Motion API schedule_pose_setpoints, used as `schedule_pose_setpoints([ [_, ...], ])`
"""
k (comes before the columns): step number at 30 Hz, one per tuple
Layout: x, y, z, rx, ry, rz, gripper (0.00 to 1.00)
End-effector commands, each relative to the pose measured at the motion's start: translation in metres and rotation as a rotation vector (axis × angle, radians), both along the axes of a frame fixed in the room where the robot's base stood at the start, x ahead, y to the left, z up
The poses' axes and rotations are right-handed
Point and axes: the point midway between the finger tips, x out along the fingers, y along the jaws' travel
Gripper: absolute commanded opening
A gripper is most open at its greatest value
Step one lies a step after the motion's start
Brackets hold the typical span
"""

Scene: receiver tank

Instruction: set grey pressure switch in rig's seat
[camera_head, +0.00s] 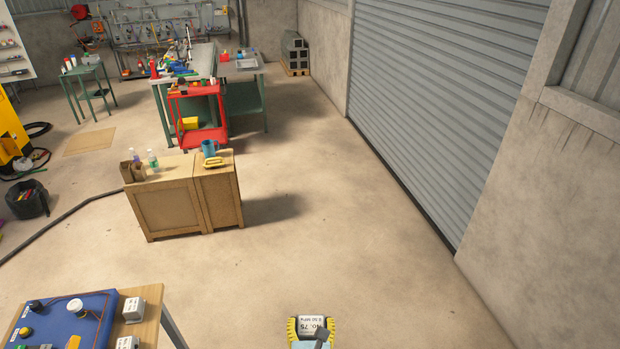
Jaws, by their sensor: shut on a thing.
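My gripper (311,328), with yellow fingertips, is at the bottom centre, shut on a pale grey block, apparently the pressure switch (312,322). Its label is upside down and seems to read "No. 75" and "0.50 MPa"; its lower part is hidden. The rig seems to be the blue panel (92,329) on a wooden-topped bench at the lower left, well left of my gripper. A white round part (76,306) and a black-and-yellow part (35,305) sit on it. I cannot make out the seat.
Two light grey blocks (133,310) (127,343) lie on the bench top (152,301) beside the panel. Wooden cabinets (170,207) stand mid-floor, with a red cart (198,115) behind. A roller shutter (440,90) closes the right side. The floor (340,230) around my gripper is clear.

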Motion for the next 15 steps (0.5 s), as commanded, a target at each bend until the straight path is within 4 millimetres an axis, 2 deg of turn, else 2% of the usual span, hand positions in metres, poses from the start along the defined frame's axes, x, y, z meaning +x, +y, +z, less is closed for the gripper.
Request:
schedule_pose_setpoints([
  [1,-0.002,0.0,0.02,-0.001,-0.004,0.0,0.33],
  [6,-0.005,0.002,0.044,0.0,-0.008,0.004,0.33],
  [11,-0.007,0.003,0.055,0.0,-0.011,0.005,0.33],
  [15,-0.012,0.003,0.05,0.0,-0.008,0.009,0.33],
])
